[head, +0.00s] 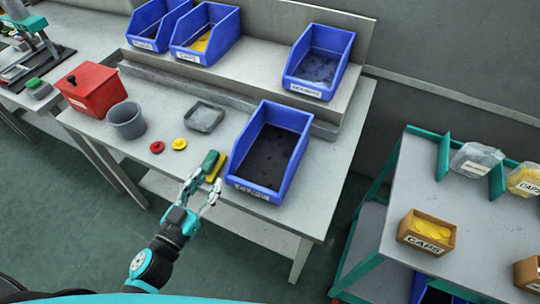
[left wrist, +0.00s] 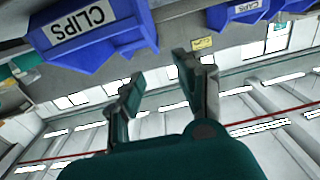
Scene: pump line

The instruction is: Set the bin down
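A large blue bin (head: 292,167) with dark contents is at the front right of the workbench (head: 325,170), near its front edge. Its label is too blurred to read, and its underside is hidden. My left gripper (head: 203,187) is just left of the bin's front, apart from it, with its fingers spread and nothing between them. The open fingers also show in the left wrist view (left wrist: 165,88). There, a blue bin labelled CLIPS (left wrist: 125,50) is close at the upper left; I cannot tell surely which bin it is. My right gripper is not in view.
A green and yellow item (head: 214,168) lies just beyond my left fingers. A red box (head: 88,92), a grey cup (head: 127,122), red and yellow pieces and a grey tray (head: 204,117) stand further left. More blue bins (head: 320,60) line the shelf. A cart (head: 385,220) stands right.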

